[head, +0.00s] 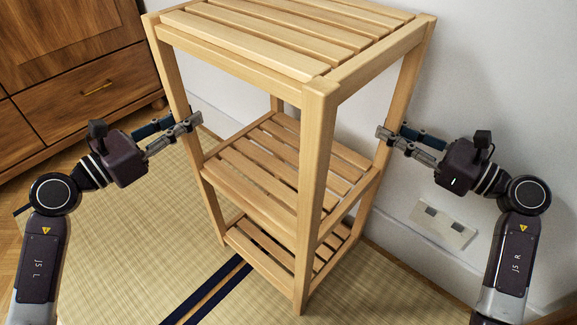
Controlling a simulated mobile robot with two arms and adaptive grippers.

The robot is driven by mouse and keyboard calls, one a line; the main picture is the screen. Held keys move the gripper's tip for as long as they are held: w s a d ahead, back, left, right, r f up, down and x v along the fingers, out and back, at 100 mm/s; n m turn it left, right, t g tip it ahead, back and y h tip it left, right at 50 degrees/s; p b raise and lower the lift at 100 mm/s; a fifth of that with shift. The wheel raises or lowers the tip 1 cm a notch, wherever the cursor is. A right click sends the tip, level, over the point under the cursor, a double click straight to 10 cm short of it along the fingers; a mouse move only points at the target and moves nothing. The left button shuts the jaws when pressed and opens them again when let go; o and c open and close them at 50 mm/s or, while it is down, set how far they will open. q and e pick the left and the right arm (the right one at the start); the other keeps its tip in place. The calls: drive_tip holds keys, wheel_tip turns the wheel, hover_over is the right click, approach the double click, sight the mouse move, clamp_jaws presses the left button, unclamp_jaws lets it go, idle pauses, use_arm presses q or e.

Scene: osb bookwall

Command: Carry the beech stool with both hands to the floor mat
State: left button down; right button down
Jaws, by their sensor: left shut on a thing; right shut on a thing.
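The beech stool (318,150) stands upright in the middle of the head view, a tall pale frame with a slatted top and two slatted shelves below. My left gripper (192,122) is shut on its left leg, between the top and the middle shelf. My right gripper (384,134) is shut on its right leg at about the same height. The woven straw floor mat (110,235) spreads beneath the stool, with a dark blue band. I cannot tell whether the feet touch the mat. The rear leg is partly hidden.
A dark wooden drawer cabinet (75,65) stands at the back left. A white wall (470,90) is close behind and right of the stool, with a socket plate (443,224) low on it. The mat is clear at the left and front.

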drive_tip(key=shift+r, duration=0.3)
